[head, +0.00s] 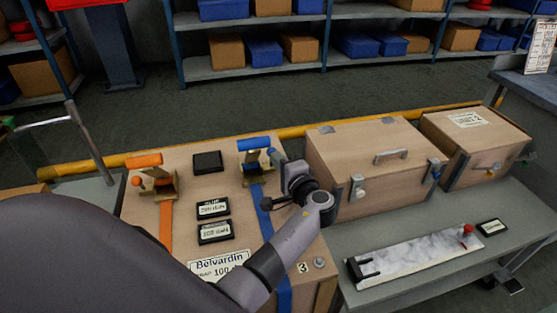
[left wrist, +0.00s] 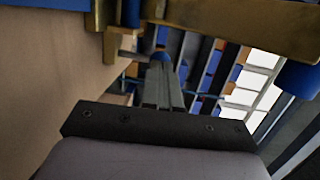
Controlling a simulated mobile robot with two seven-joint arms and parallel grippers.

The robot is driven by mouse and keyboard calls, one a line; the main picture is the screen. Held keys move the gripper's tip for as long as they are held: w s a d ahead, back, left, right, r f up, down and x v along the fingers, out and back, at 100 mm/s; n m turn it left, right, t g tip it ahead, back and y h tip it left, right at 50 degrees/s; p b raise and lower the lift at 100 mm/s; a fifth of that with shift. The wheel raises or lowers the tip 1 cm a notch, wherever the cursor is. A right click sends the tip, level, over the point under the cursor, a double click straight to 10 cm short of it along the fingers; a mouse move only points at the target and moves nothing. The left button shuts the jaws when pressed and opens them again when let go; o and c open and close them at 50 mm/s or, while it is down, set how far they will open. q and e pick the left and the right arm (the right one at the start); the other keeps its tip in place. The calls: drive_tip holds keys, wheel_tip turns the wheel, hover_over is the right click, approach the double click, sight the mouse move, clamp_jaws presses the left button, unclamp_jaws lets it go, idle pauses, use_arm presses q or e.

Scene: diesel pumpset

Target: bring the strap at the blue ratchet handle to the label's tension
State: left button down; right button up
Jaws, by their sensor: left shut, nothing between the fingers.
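The blue ratchet handle (head: 254,143) tops a brass ratchet on the wooden crate (head: 140,210), with its blue strap (head: 263,215) running down the crate. My left gripper (head: 276,154) is beside the right of this ratchet, shut and empty. In the left wrist view its closed fingers (left wrist: 160,68) point at the brass ratchet frame (left wrist: 220,18), close to it; contact cannot be told. A blue bar end (left wrist: 298,78) shows at right. The Belvardin label (head: 218,268) reads about 100, partly hidden by my arm. Two small displays (head: 212,208) (head: 215,231) are too blurred to read surely. My right gripper is out of view.
An orange ratchet (head: 150,176) with an orange strap (head: 165,225) stands at the crate's left. A black pad (head: 207,162) lies between the ratchets. A wooden box with a handle (head: 370,180) and another box (head: 475,145) stand right. A grey bench (head: 440,225) holds a white tray.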

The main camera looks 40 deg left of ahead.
use_arm(q)
drive_tip(key=shift+w+a+r+g+h+p, duration=0.1)
drive_tip(key=shift+a+r+g+h+p, duration=0.15)
drive_tip(key=shift+p, duration=0.4)
drive_tip(key=shift+w+r+g+h+p, duration=0.15)
drive_tip(key=shift+r+p, duration=0.2)
drive_tip(key=shift+p, duration=0.25)
drive_tip(key=shift+w+a+r+h+p, duration=0.15)
drive_tip(key=shift+h+p, duration=0.15)
drive_tip(key=shift+p, duration=0.2)
drive_tip(key=shift+w+a+p, duration=0.15)
drive_tip(key=shift+a+p, duration=0.1)
drive_tip(key=shift+p, duration=0.2)
drive_tip(key=shift+w+a, duration=0.2)
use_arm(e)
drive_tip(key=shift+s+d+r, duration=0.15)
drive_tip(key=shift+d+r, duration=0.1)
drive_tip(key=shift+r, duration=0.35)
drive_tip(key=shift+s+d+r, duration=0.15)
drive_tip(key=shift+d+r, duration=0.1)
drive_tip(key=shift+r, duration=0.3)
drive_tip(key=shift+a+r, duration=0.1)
